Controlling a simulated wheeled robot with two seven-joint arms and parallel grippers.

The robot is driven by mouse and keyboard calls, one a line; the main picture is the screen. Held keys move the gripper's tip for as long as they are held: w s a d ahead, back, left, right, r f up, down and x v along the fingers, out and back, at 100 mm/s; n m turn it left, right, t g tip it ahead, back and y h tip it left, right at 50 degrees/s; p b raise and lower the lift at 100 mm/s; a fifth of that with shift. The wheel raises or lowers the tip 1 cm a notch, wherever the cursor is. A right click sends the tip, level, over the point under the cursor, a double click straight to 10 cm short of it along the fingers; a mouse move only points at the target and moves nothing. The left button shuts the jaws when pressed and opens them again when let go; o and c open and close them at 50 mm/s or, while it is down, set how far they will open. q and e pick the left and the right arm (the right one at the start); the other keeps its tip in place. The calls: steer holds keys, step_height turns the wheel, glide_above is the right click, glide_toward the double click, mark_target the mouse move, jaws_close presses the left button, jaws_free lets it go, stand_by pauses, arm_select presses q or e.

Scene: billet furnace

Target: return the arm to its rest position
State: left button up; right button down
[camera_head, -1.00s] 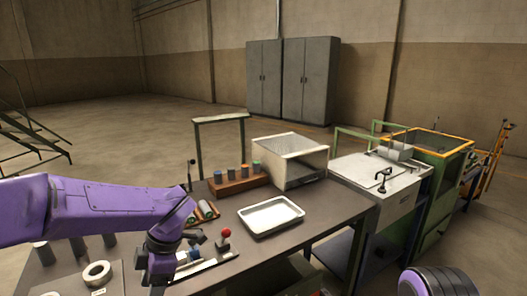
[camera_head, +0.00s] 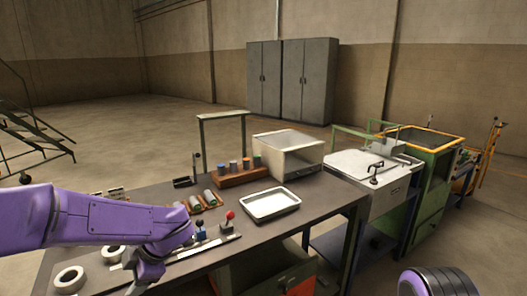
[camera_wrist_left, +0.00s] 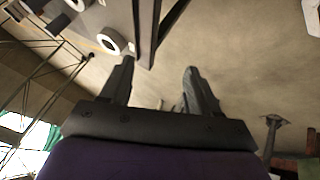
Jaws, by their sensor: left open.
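My left arm is purple and comes in from the left over the near edge of the workbench (camera_head: 325,207) in the head view. Only a round purple and dark part of mine shows at the lower right of the head view; no right gripper is in view.
White rings (camera_head: 68,278) lie on the bench near my left arm. A lever with a red knob (camera_head: 230,216), a white tray (camera_head: 270,204) and a wooden rack (camera_head: 240,178) with several cylinders stand further right. A white box (camera_head: 288,153) stands behind.

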arm_select(q)
steer(key=a+f+m+t+y, duration=0.3)
steer(key=a+f+m+t, duration=0.25)
steer(key=f, duration=0.35)
steer(key=s+d+f+m+t+h, duration=0.1)
steer(key=s+d+f+m+h, duration=0.1)
steer(key=s+f+m, duration=0.3)
steer(key=s+d+f+m+t+h, duration=0.1)
steer(key=s+f+m+h, duration=0.1)
steer(key=f, duration=0.5)
steer(key=s+f+m+g+h, duration=0.1)
steer(key=s+f+m, duration=0.1)
steer(key=s+f, duration=0.2)
steer(key=s+d+f+m+g+h, duration=0.1)
steer(key=s+f+g, duration=0.1)
steer(key=s, duration=0.9)
steer(key=s+f+m+g+h, duration=0.1)
steer(key=s+f+m+g, duration=0.1)
steer(key=s+f, duration=0.3)
steer(key=shift+s+d+f+m, duration=0.35)
steer(key=shift+s+d, duration=0.05)
steer(key=shift+s, duration=0.8)
